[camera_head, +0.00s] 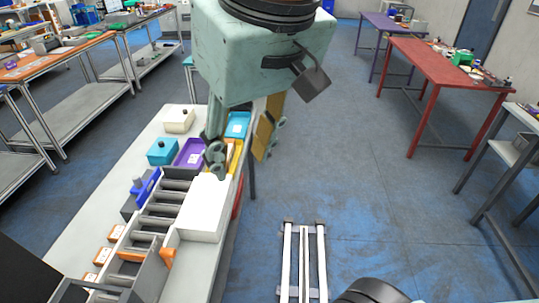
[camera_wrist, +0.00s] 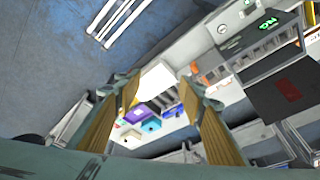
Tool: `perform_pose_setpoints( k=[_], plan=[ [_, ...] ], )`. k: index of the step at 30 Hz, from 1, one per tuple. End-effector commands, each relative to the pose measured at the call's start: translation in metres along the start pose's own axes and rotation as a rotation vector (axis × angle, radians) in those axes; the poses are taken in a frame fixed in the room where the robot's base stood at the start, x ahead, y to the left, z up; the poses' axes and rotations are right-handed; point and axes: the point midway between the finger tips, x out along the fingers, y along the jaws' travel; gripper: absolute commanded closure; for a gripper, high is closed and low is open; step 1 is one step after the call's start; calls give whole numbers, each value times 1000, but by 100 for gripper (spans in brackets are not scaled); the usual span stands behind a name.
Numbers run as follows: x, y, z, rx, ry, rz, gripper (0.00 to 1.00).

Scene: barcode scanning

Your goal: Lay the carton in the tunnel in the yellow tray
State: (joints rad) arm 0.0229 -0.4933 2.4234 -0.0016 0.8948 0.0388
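My gripper (camera_head: 241,160) is open and hangs over the far right part of the workbench, with nothing seen between its fingers. Its two fingers frame the bench in the wrist view (camera_wrist: 158,88). The yellow tray (camera_head: 236,158) is mostly hidden behind my gripper, beside the purple tray (camera_head: 190,152). A white box-shaped housing (camera_head: 205,208) stands in front of the trays, next to the rollers; it may be the tunnel. It also shows between my fingers in the wrist view (camera_wrist: 157,80). I cannot make out a carton inside it.
Rollers (camera_head: 160,208) run along the bench. Several orange-and-white boxes lie left of them. A dark device with a green display (camera_wrist: 262,30) shows.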

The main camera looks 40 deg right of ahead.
Motion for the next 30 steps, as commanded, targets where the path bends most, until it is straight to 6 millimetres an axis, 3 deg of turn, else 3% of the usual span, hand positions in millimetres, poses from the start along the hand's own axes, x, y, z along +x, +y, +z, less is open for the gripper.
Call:
perform_pose_setpoints(
  k=[4,10,30],
  plan=[
    [-1,-3,28,-26,13,-7,63],
    [-1,-4,50,-45,22,-11,63],
    [1,-4,54,-54,19,-10,63]
  ],
)
